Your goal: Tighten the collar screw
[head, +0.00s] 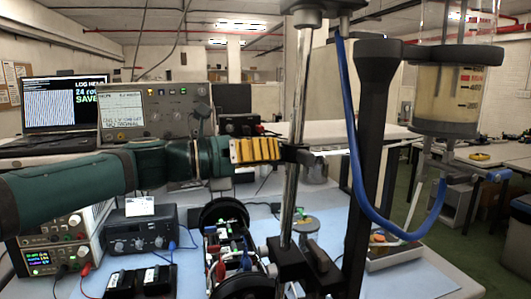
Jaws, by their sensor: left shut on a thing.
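My left gripper (298,153) comes in from the left at the end of a green arm, with a yellow striped part behind its dark fingers. Its fingers are closed at the upright metal post (292,205), about mid-height, on a small part there, which I take to be the collar screw. The fingers hide most of that part, so its turn and seating cannot be seen. A clear cylinder (447,95) with red markings and pale contents is held upright at the right. My right gripper is not in view.
A blue hose (355,170) loops from the post's top to below the cylinder. A thick black upright (372,130) stands between post and cylinder. Instruments (140,236), a laptop (65,103) and a wired device (230,250) crowd the left and front. Blue mat (430,275) is bare at lower right.

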